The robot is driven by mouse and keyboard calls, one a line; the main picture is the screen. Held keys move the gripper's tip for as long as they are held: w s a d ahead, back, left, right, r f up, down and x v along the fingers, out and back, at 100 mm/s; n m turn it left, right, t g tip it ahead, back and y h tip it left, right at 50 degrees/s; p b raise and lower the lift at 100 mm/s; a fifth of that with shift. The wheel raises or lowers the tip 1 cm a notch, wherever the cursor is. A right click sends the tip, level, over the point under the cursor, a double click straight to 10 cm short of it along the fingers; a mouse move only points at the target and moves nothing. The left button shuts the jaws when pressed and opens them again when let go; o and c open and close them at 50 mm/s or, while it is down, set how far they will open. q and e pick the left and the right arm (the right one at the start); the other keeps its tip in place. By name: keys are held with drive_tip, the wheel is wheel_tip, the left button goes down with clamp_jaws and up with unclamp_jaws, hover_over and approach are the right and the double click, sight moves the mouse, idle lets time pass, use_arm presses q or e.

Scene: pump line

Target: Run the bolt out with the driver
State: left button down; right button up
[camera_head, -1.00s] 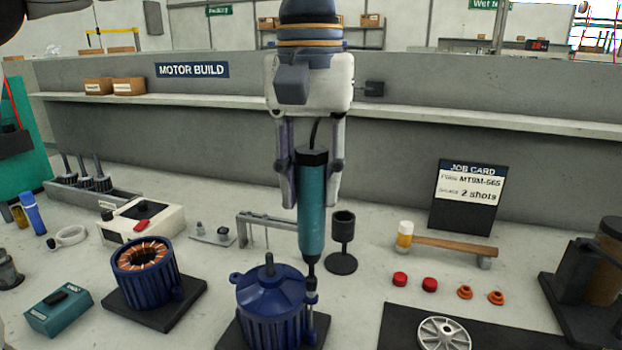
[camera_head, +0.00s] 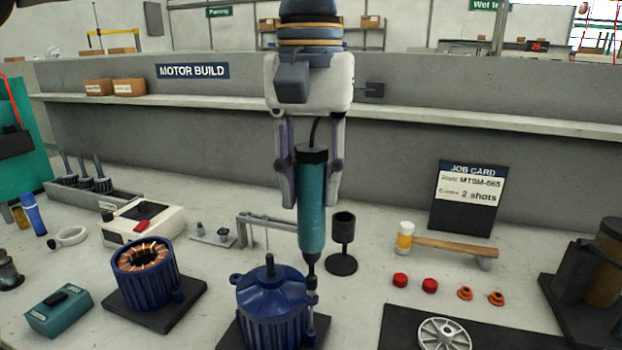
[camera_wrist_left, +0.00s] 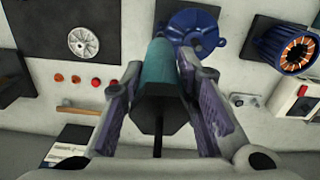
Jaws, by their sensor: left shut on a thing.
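My left gripper (camera_head: 313,178) is shut on the teal driver (camera_head: 312,215) and holds it upright, tip down. In the left wrist view the driver (camera_wrist_left: 157,70) sits between the two fingers, with its black end toward the camera. The driver's tip meets the bolt (camera_head: 311,285) at the right edge of the blue motor housing (camera_head: 268,305). The bolt looks upright along the housing's side; its thread is too small to make out. The housing (camera_wrist_left: 193,25) also shows in the left wrist view. My right gripper is not in view.
An open blue stator (camera_head: 145,280) on a black plate stands left of the housing. A dark cup stand (camera_head: 343,240) is close to the driver's right. A mallet (camera_head: 440,244), red caps (camera_head: 400,280), orange parts and a fan wheel (camera_head: 444,334) lie to the right.

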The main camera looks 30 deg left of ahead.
sight(311, 146)
use_arm(q)
drive_tip(key=shift+f, duration=0.4)
drive_tip(key=shift+w+a+r, duration=0.1)
drive_tip(key=shift+r, duration=2.75)
